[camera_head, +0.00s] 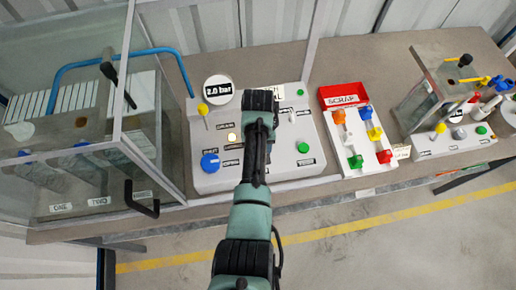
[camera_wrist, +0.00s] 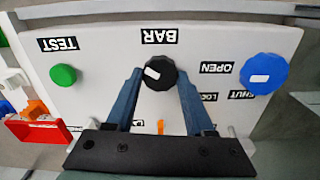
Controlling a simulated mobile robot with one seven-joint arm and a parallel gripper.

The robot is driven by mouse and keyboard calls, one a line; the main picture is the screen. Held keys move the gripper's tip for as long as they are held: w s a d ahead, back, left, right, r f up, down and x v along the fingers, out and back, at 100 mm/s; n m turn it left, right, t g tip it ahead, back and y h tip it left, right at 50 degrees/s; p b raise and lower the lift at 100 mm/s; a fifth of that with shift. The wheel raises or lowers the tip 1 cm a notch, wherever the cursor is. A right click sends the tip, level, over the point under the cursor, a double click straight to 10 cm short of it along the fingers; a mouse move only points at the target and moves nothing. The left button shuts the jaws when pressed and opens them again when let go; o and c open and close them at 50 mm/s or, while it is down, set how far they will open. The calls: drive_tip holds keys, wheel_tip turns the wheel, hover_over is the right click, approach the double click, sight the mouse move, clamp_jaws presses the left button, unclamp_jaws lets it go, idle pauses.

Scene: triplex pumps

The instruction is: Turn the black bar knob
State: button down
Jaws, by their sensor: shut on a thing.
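The black bar knob (camera_wrist: 160,66) stands on the white panel (camera_wrist: 100,100) in the wrist view, below the BAR label. A small white mark shows on its left part. My gripper (camera_wrist: 162,78) has its two blue fingers on either side of the knob, shut on it. In the head view my arm (camera_head: 255,160) reaches over the middle of the panel and hides the knob.
A blue knob (camera_wrist: 264,73) and a green button (camera_wrist: 63,75) flank the black knob. A glass enclosure (camera_head: 125,90) stands close on the left.

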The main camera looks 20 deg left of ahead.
drive_tip(key=m, duration=0.5)
drive_tip(key=shift+m, duration=0.3)
drive_tip(key=m+p, duration=0.1)
drive_tip(key=m, duration=0.9)
drive_tip(key=shift+d, duration=0.1)
drive_tip(key=m, duration=0.4)
drive_tip(key=shift+m, duration=0.3)
drive_tip(key=shift+c, duration=1.3)
unclamp_jaws()
drive_tip(key=shift+s, duration=0.1)
drive_tip(key=shift+r, duration=0.1)
